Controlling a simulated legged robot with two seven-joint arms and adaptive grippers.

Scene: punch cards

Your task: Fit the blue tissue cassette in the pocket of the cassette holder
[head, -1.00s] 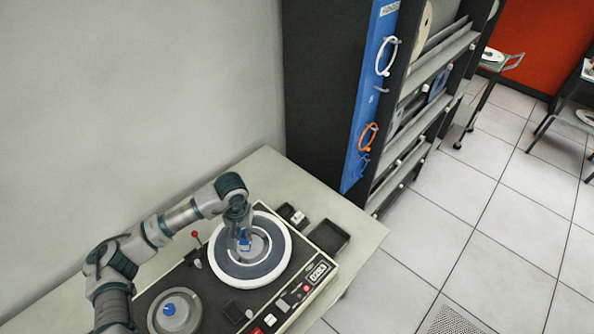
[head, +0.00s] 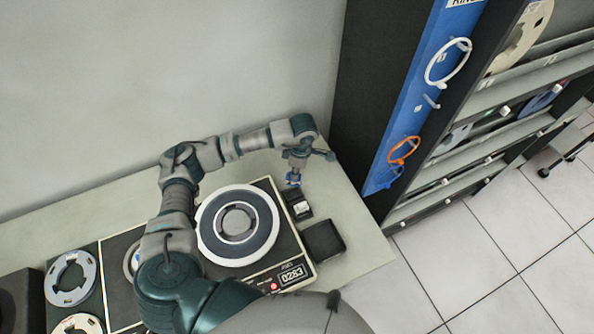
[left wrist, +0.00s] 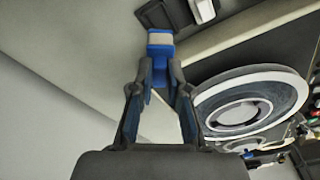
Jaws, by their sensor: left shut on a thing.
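My left gripper (head: 292,179) is shut on the blue tissue cassette (head: 293,179). It holds it near the back right edge of the tape machine. In the left wrist view the cassette (left wrist: 160,44) sits between the fingertips (left wrist: 157,75), blue with a pale end. A small black holder with a white piece in it, seemingly the cassette holder (head: 292,196), lies just below the gripper in the head view. My right gripper is not in view.
The tape machine carries a large grey and white reel (head: 210,222) left of the holder. An empty-looking black tray (head: 323,241) lies in front of the holder. The pale table (head: 358,248) is bare to the right. A dark shelf rack (head: 370,90) stands behind.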

